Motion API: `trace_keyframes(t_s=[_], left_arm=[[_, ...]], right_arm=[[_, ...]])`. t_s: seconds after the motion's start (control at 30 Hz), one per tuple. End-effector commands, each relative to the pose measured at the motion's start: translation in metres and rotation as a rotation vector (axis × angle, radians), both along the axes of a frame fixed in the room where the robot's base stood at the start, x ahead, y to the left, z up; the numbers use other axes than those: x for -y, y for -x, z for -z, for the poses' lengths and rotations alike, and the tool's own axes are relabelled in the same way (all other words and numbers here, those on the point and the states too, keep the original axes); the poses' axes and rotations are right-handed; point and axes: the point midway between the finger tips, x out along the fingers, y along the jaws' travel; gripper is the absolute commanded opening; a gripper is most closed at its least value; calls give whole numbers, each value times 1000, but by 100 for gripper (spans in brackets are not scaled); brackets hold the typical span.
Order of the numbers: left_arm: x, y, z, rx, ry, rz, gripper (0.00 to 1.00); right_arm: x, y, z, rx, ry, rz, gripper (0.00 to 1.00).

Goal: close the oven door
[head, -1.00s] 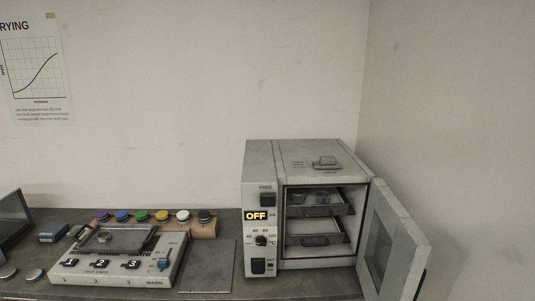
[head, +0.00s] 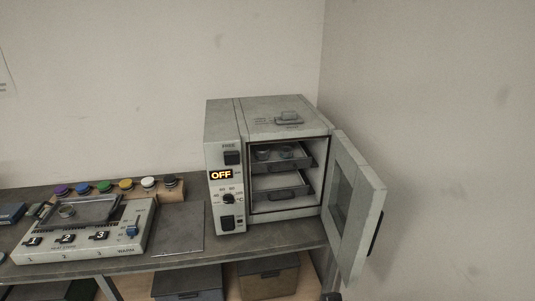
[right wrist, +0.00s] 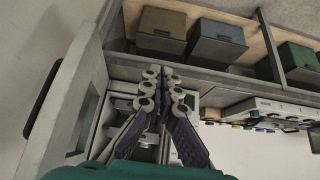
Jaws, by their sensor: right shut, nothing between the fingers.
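The oven (head: 285,117) is a grey box at the right end of the bench, with its display reading OFF. Its door (head: 352,205) stands wide open to the right, with a window and a dark handle (head: 375,233) on its outer side. Two shelves (head: 283,190) show inside. In the right wrist view, my right gripper (right wrist: 166,78) is shut and empty. The door (right wrist: 75,95) rises to its left there, with the dark handle (right wrist: 42,100) on its far side; contact with the door is not visible. My left gripper is in neither current view.
A heating plate unit (head: 85,232) and a rack of coloured caps (head: 170,190) stand left of the oven. A flat dark mat (head: 180,230) lies between. Bins (head: 270,277) sit below the bench. A wall is close on the right.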

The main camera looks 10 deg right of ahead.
Motion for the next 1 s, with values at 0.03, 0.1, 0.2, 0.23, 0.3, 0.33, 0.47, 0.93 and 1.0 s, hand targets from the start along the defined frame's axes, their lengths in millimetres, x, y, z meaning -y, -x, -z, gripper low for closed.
trace_keyframes(t_s=[0.03, 0.1, 0.2, 0.23, 0.3, 0.33, 0.47, 0.93, 1.0], left_arm=[[0, 0, 0, 0, 0, 0, 68], [0, 0, 0, 0, 0, 0, 68], [0, 0, 0, 0, 0, 0, 68], [0, 0, 0, 0, 0, 0, 68], [0, 0, 1, 0, 0, 0, 68], [0, 0, 1, 0, 0, 0, 68], [0, 0, 5, 0, 0, 0, 68], [0, 0, 22, 0, 0, 0, 68], [0, 0, 24, 0, 0, 0, 68]], right_arm=[[0, 0, 0, 0, 0, 0, 0], [0, 0, 0, 0, 0, 0, 0], [0, 0, 0, 0, -1, 1, 0], [0, -1, 0, -1, -5, 3, 0], [2, -3, 3, -6, -32, 24, 0], [3, -6, 4, -10, -53, 40, 0], [13, -26, 15, -27, -234, 166, 0], [167, -105, 6, 305, -1201, 596, 0], [197, -100, -2, 394, -1301, 610, 0]])
